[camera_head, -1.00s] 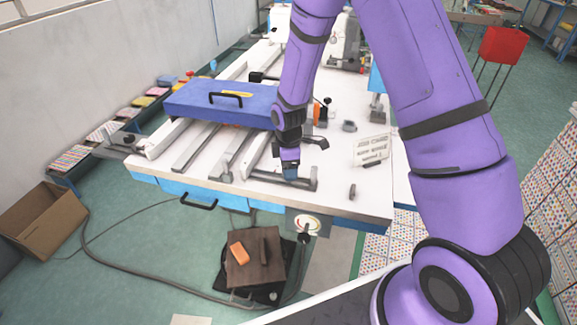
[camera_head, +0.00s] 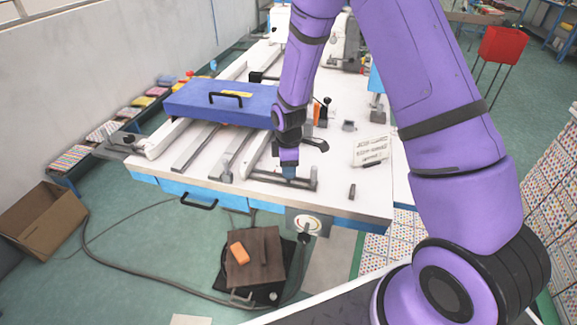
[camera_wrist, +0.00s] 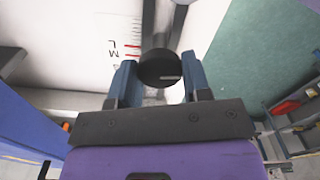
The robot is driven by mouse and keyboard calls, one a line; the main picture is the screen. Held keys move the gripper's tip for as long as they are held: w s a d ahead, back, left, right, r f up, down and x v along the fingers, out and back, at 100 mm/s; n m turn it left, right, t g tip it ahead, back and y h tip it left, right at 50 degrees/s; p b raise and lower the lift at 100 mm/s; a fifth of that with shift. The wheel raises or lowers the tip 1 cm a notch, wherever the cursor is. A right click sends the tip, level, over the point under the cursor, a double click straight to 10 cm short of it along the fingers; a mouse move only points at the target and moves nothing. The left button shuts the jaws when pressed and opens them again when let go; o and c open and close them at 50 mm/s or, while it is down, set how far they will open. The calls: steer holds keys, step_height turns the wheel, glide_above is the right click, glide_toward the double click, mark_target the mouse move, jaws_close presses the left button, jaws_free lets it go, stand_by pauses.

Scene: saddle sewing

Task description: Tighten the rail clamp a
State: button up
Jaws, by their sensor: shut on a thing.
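My gripper (camera_head: 289,172) points down at the front of the white table, over a grey rail. In the wrist view, its two blue fingers (camera_wrist: 160,85) stand on either side of a round black knob (camera_wrist: 160,66) with a pale mark on its face, and are shut on it. I take this knob to be part of rail clamp a; no label shows. A dark bar runs away behind the knob. In the head view the fingers hide the knob, and a small grey upright piece (camera_head: 313,178) stands on the rail just right of them.
A blue case (camera_head: 220,102) with a black handle lies across the rails to the left. The white table (camera_head: 335,200) has free room at front right, with a small dark piece (camera_head: 352,191) on it. Red size marks (camera_wrist: 125,48) show beside the knob.

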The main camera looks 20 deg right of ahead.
steer(key=m, duration=0.9)
steer(key=shift+m, duration=0.3)
steer(key=m, duration=0.9)
steer(key=shift+m, duration=0.4)
steer(key=o, duration=0.9)
steer(key=shift+o, duration=0.2)
step_height(320, 180, up, 11)
